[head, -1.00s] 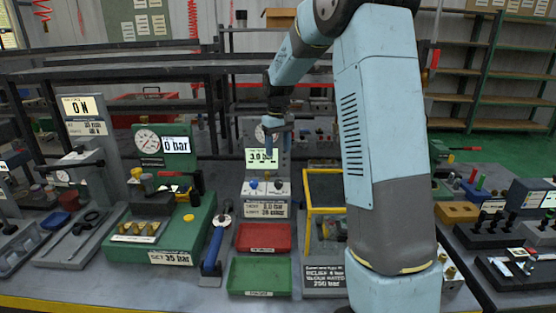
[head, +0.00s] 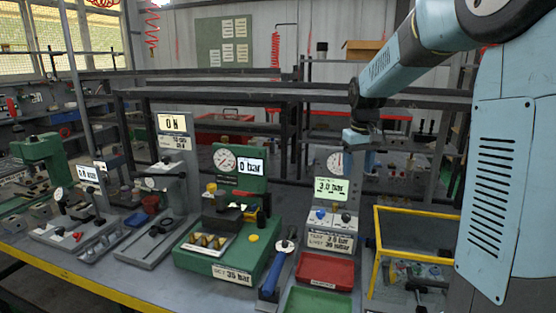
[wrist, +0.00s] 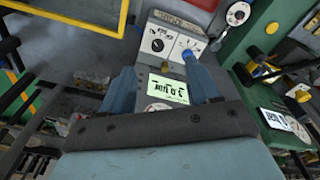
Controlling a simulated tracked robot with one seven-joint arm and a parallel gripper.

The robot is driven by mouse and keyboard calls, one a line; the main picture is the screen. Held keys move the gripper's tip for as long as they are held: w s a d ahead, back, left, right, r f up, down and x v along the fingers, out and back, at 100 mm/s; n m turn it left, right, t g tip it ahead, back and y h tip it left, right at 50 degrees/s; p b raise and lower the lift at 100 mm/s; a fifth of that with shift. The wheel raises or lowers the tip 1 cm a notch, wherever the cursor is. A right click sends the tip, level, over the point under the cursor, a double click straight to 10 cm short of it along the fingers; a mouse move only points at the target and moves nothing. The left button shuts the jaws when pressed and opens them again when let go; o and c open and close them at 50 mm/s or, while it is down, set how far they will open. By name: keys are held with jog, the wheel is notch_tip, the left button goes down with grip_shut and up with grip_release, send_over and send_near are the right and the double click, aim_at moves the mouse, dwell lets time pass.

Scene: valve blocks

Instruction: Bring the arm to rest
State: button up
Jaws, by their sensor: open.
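My gripper (head: 362,137) hangs at the end of my blue arm, empty, in front of the top of a grey test block with a 3.0 bar display (head: 331,188). In the wrist view, the two blue fingers of my gripper (wrist: 163,80) are spread apart with nothing between them. The lit display (wrist: 168,89) shows beyond and between the fingers. The block's knobs (wrist: 158,45) show above it. I cannot tell the exact gap between the fingers and the block.
A green block with a gauge and 0 bar display (head: 251,168) stands left of the grey block. A red tray (head: 326,270), a green tray (head: 318,302) and a yellow-framed box (head: 417,217) are near the front. Dark shelving (head: 225,97) stands behind the bench.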

jog(key=s+r+m+t, duration=0.1)
jog(key=s+t, duration=0.1)
jog(key=s, duration=1.3)
jog(key=s+a+r+m+t, duration=0.1)
jog(key=s+r+t, duration=0.1)
jog(key=s, duration=1.3)
jog(key=shift+r, duration=0.25)
jog(key=shift+s+a, duration=0.1)
jog(key=shift+c, duration=0.2)
dwell(1.0)
